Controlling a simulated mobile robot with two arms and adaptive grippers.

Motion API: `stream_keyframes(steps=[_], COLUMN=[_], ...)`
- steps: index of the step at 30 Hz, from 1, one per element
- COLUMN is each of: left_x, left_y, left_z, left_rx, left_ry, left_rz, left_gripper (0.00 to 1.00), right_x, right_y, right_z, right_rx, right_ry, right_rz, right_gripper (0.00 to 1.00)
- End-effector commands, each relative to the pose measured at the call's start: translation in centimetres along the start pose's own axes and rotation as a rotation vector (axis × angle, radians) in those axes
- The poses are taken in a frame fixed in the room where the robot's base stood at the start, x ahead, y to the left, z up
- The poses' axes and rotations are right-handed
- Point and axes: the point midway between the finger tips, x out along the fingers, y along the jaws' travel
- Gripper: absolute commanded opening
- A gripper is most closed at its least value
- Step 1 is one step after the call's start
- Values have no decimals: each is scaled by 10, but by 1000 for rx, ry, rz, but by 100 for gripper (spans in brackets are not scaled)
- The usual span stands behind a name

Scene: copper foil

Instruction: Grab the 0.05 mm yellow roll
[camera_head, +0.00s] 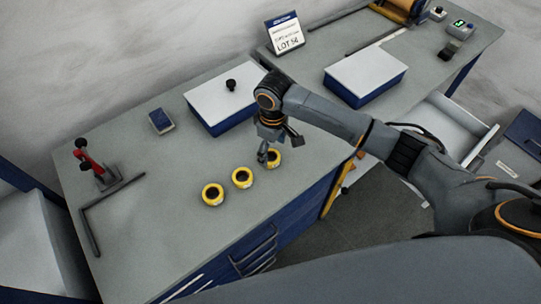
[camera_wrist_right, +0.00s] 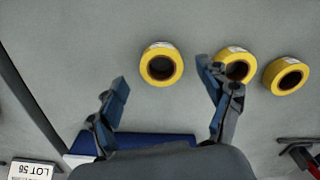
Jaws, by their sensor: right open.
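Three yellow rolls with dark centres stand in a slanted row on the grey workbench: a left roll (camera_head: 213,203), a middle roll (camera_head: 242,186) and a right roll (camera_head: 277,163). My right gripper (camera_head: 279,147) is open and empty above the right roll, partly covering it. In the right wrist view the order is reversed. That same roll (camera_wrist_right: 161,80) lies ahead between the spread fingers, and one finger overlaps the middle roll (camera_wrist_right: 244,77). The left roll (camera_wrist_right: 287,91) lies beyond that finger. Thickness markings are too small to read. My left gripper is not in view.
A white-topped blue box (camera_head: 218,100) with a black knob stands behind the gripper. A second box (camera_head: 366,72), a LOT sign (camera_head: 286,35) and a large copper-coloured roll (camera_head: 398,8) are farther right. A red tool (camera_head: 90,164) stands at left.

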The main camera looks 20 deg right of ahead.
Motion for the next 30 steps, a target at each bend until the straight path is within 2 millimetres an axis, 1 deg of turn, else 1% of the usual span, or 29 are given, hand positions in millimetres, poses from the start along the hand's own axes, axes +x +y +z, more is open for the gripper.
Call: stream_keyframes(steps=[1,2,3,6,9,14,15,17,18,23,24,30], left_x=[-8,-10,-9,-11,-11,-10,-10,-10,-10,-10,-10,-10], left_y=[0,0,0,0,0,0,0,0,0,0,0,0], left_z=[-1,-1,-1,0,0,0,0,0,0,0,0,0], left_rx=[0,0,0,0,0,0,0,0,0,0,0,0], left_ry=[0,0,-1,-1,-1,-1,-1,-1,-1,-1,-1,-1], left_rz=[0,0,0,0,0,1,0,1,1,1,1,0], left_gripper=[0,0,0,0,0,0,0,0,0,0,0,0], right_x=[5,10,17,28,32,33,33,33,32,32,32,32], right_y=[0,-1,0,0,0,0,0,0,0,0,0,0], right_z=[2,2,1,1,1,1,1,1,1,1,1,1], right_rx=[1,0,1,1,-1,-1,-1,-1,-1,-1,0,0], right_ry=[-5,-3,-4,-1,1,1,1,1,1,1,1,1], right_rz=[-2,-2,-2,-1,0,0,0,0,0,0,0,0], right_gripper=[78,78,78,78,78,78,74,62,54,21,20,20])
